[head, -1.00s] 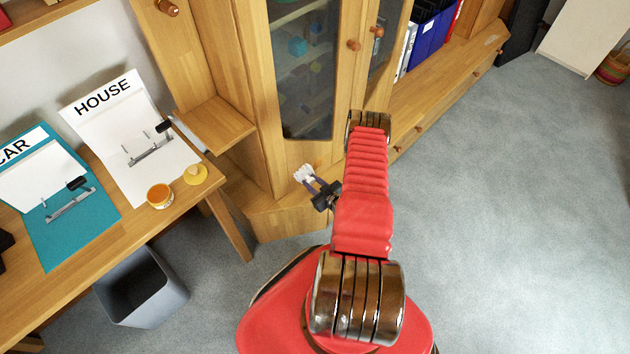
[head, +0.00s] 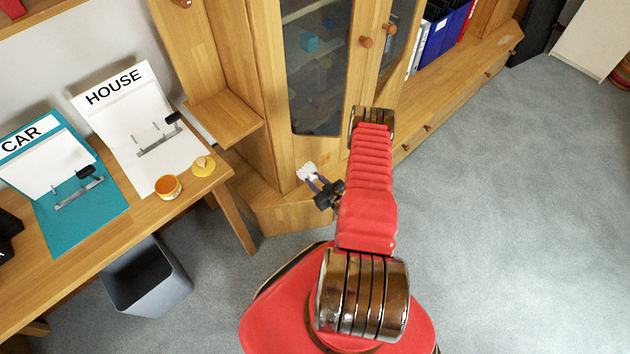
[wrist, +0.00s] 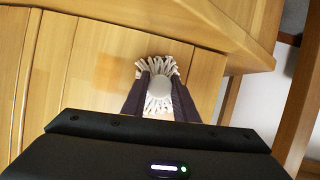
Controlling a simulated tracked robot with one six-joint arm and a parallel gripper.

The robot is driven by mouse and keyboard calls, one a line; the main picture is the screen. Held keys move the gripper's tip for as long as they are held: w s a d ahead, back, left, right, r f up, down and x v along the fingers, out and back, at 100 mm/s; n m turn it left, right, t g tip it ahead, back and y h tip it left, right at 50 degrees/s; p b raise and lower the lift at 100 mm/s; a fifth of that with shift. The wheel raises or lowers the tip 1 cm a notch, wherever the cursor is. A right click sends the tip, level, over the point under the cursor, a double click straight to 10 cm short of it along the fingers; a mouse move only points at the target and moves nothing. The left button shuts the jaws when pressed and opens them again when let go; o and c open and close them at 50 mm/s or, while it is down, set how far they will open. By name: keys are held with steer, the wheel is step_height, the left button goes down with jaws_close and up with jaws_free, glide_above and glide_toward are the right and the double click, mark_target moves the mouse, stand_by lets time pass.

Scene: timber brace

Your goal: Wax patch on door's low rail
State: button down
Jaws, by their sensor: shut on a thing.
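My gripper (head: 322,188) is shut on a white, frilled cloth-like pad (head: 306,171), which also shows between the dark fingers (wrist: 158,96) in the wrist view. The pad is in front of the low part of the cabinet's glazed door. In the wrist view, the pad lies over pale wood, and I cannot tell if it touches. A darker orange-brown patch (wrist: 101,72) shows on the wood to the left of the pad. On the desk, an open jar of orange wax (head: 167,187) stands beside its yellowish lid (head: 204,166).
The desk (head: 60,290) at left bears the HOUSE (head: 135,120) and CAR (head: 65,185) clip folders. A grey bin (head: 150,280) stands below it. A small wooden shelf (head: 228,120) juts out left of the door. Grey carpet (head: 500,220) is clear at right.

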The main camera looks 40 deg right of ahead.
steer(key=shift+s+d, duration=0.15)
steer(key=shift+d, duration=0.9)
steer(key=shift+s+d, duration=0.15)
steer(key=shift+d, duration=0.85)
steer(key=shift+s+d, duration=0.15)
steer(key=shift+d, duration=1.85)
steer(key=shift+d+r, duration=0.15)
steer(key=shift+d, duration=1.95)
steer(key=shift+s, duration=0.1)
steer(key=shift+a, duration=0.1)
steer(key=shift+a, duration=2.05)
